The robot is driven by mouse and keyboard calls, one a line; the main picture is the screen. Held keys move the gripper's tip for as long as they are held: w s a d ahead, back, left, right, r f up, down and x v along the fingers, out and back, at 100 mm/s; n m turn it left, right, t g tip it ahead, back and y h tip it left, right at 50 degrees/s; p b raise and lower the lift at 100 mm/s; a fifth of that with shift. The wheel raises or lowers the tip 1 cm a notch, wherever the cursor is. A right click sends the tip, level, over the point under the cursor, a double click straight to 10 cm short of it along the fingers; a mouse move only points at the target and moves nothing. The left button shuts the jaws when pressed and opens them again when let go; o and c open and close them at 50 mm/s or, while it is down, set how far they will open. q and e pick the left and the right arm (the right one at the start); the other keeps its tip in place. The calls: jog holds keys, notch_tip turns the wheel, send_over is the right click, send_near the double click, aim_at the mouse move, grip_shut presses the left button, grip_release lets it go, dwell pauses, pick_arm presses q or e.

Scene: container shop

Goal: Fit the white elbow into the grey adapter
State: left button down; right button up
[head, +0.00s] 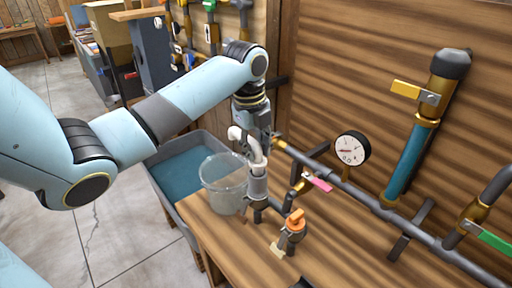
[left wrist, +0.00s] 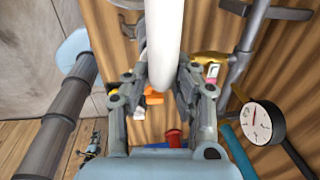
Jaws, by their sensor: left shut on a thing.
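The white elbow (head: 240,135) is a bent pipe above the workbench in the head view. In the left wrist view the white elbow (left wrist: 164,40) is a white tube running up between the fingers. My left gripper (head: 258,134) is shut on it from above; the left wrist view shows the gripper's fingers (left wrist: 161,86) on both sides of the tube. The grey adapter (head: 257,188) stands upright on a dark pipe fitting. The elbow's lower end is at the adapter's top rim; I cannot tell whether it is inside. My right gripper is not in view.
A clear bucket (head: 216,198) stands close left of the adapter. A grey tub (head: 158,180) with blue water is behind it. An orange-handled valve (head: 295,222) is in front right. A gauge (head: 352,148) and wall pipes (head: 405,212) are at right.

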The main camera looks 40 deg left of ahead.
pick_arm(q)
jog(key=shift+f, duration=0.15)
jog(key=shift+f, duration=0.65)
dwell(0.6)
jog(key=shift+f, duration=0.3)
dwell(0.5)
jog(key=shift+f, duration=0.3)
jog(key=c, duration=1)
grip_release()
